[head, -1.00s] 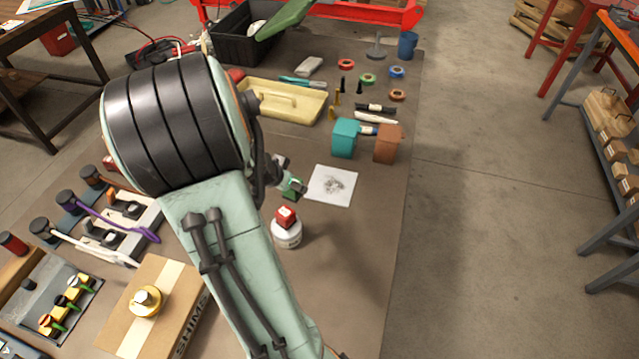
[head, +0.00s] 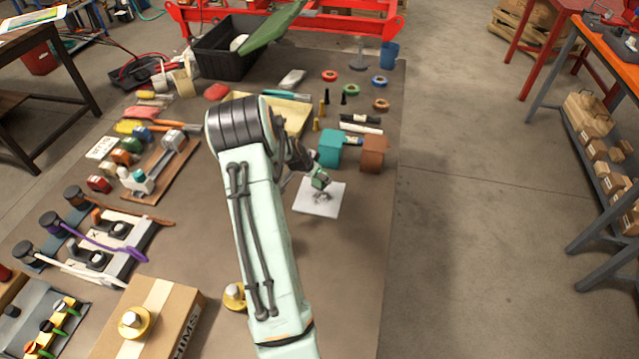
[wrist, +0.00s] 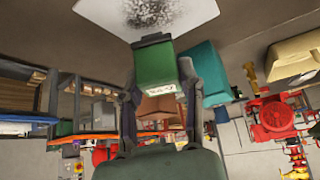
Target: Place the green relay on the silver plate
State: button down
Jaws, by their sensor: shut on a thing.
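The green relay (wrist: 155,68) is a dark green block with a pale label near its lower edge in the wrist view. My gripper (wrist: 158,80) is shut on it, a finger at each side. In the head view the green relay (head: 320,179) is small at the end of my arm, in front of the upper part of a pale square sheet (head: 305,206) with dark specks. The sheet (wrist: 190,12) also shows in the wrist view beyond the relay. The gap between relay and sheet cannot be judged. I cannot tell whether this sheet is the silver plate.
A teal box (head: 330,147) and a brown box (head: 373,153) stand just behind the sheet. A cream tray (head: 296,111) is partly hidden by my arm. The mat is clear right of the sheet.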

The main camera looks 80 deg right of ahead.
aim_at(320, 185)
jog(key=shift+w+d+f, duration=0.1)
jog(key=shift+d+f, duration=0.1)
jog(key=shift+f, duration=0.75)
jog(key=shift+d+f, duration=0.15)
jog(key=shift+f, duration=0.8)
jog(key=shift+f, duration=0.1)
jog(key=c, duration=0.7)
grip_release()
